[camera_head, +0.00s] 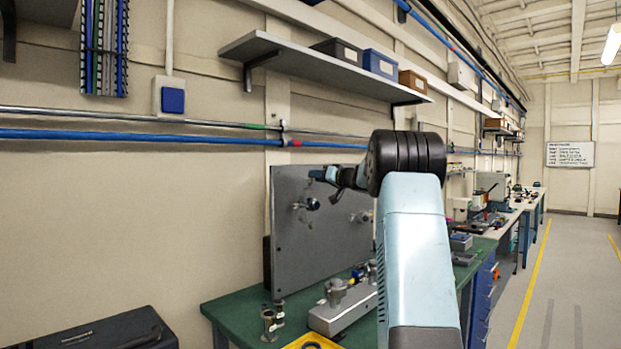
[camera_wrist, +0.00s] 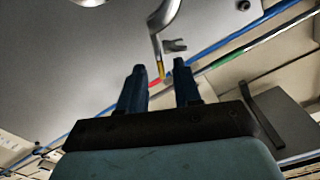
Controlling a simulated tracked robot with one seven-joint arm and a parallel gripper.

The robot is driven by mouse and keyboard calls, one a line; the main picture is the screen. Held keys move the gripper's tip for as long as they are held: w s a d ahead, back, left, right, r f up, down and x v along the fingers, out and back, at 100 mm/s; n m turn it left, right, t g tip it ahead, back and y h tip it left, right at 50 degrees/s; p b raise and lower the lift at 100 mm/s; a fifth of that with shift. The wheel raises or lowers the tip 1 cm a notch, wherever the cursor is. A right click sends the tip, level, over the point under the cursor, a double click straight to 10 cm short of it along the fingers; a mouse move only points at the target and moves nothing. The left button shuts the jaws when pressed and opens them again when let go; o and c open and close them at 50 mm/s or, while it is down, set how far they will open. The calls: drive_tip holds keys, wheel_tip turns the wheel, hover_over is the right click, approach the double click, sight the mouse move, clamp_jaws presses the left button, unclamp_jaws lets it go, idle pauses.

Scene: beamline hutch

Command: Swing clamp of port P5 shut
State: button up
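An upright grey panel (camera_head: 325,235) carries round metal port fittings, one of them at its left (camera_head: 308,204). No port label is readable, so I cannot tell which one is P5. My gripper (camera_head: 319,174) is at the panel's upper part, partly hidden by my own wrist. In the wrist view its two dark blue fingers (camera_wrist: 160,72) are open with a gap between them.
The panel stands on a green bench (camera_head: 235,307) with metal fittings and a grey block (camera_head: 343,310). A blue pipe (camera_head: 150,135) runs along the wall behind. A shelf (camera_head: 300,65) with boxes is above. The floor on the right (camera_head: 570,270) is clear.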

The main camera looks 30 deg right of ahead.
drive_tip(key=shift+x, duration=2.5)
clamp_jaws()
